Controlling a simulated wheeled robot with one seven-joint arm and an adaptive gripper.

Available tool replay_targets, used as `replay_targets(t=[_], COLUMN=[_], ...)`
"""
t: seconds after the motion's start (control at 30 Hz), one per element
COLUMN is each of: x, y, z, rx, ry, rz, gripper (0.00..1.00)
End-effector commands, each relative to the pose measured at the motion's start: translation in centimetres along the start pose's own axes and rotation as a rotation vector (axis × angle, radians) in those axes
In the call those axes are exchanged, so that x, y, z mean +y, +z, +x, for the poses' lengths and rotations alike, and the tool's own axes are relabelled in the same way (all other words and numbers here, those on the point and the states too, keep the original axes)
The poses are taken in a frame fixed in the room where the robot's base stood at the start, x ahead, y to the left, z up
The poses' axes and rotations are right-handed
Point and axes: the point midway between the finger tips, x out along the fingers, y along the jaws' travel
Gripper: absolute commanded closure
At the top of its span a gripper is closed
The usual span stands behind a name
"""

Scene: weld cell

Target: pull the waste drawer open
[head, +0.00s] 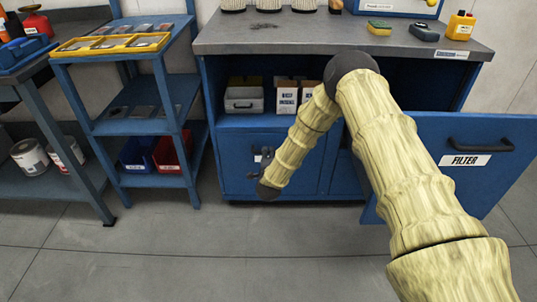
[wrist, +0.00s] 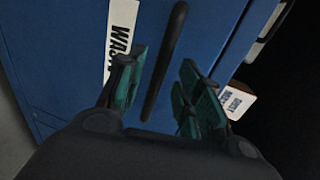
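The waste drawer is a blue front (head: 235,178) low on the left of the cabinet in the head view, flush with the cabinet. In the wrist view its blue face (wrist: 75,60) carries a white label (wrist: 121,35), partly hidden, reading "WAS". Its dark bar handle (wrist: 165,60) runs between the two fingers of my gripper (wrist: 163,66). The teal-padded fingers are apart, with gaps on both sides of the handle.
The door marked FILTER (head: 465,160) stands open at the right. White boxes (head: 286,95) and a grey case (head: 243,97) sit on the shelf above the drawer. A blue rack (head: 135,128) stands left of the cabinet. The floor (head: 190,250) in front is clear.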

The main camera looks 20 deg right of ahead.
Motion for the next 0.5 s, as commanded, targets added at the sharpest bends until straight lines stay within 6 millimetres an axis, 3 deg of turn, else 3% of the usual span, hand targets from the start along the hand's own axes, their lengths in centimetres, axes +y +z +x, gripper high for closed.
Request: replay_targets(t=[0.2,0.5], x=[0.1,0.0], y=[-0.1,-0.1], z=[2.5,3.5], rx=[0.001,0.001], ry=[-0.001,0.0], rz=[-0.001,-0.001], gripper=[0.65,0.65])
